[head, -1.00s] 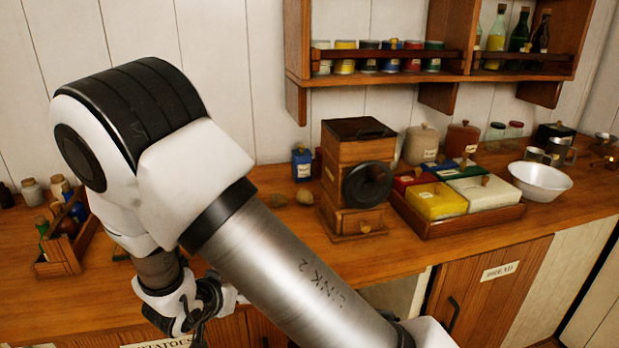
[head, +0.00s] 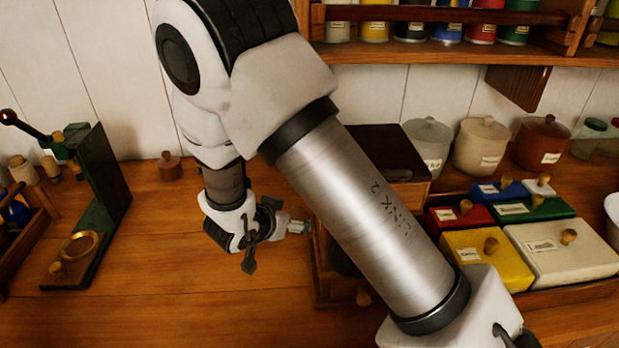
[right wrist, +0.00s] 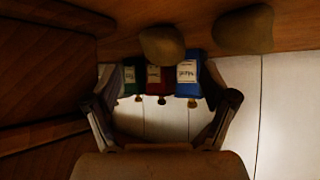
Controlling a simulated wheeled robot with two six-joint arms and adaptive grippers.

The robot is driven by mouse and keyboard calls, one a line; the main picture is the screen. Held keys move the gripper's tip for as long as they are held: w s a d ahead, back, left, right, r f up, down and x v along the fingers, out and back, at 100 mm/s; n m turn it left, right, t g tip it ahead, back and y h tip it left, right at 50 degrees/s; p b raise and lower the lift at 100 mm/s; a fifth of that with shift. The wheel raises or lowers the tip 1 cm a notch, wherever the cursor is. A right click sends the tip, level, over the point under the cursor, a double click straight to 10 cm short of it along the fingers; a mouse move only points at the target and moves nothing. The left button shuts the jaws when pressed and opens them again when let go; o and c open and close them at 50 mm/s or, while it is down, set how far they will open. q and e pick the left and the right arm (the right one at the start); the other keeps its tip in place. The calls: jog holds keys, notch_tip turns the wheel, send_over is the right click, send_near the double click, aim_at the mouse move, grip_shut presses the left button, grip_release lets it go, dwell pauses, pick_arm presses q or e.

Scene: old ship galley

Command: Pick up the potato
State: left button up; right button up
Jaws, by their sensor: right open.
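Two rounded brown lumps that look like potatoes show in the right wrist view. The nearer-to-centre potato (right wrist: 162,45) lies at the top middle, and the other potato (right wrist: 243,30) is to its right. My right gripper (right wrist: 162,88) is open and empty, its two fingers spread on either side of the picture, with the potatoes apart from it. In the head view my right gripper (head: 272,226) is low over the counter, just left of the wooden grinder box. The potatoes are hidden there behind my arm and gripper. My left gripper is not in view.
The wooden grinder box (head: 325,275) stands close by, partly hidden by my arm. A green-and-wood stand (head: 103,185) is at the left. The counter (head: 170,270) between is clear.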

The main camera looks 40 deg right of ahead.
jog(key=x, duration=0.6)
jog(key=shift+w+f, duration=0.25)
jog(key=shift+w, duration=0.05)
jog(key=shift+s+a+r, duration=0.15)
jog(key=shift+a+r, duration=0.15)
jog(key=shift+a, duration=0.1)
jog(key=c, duration=0.4)
jog(key=shift+d, duration=0.1)
jog(key=c, duration=0.9)
jog(key=shift+c, duration=0.2)
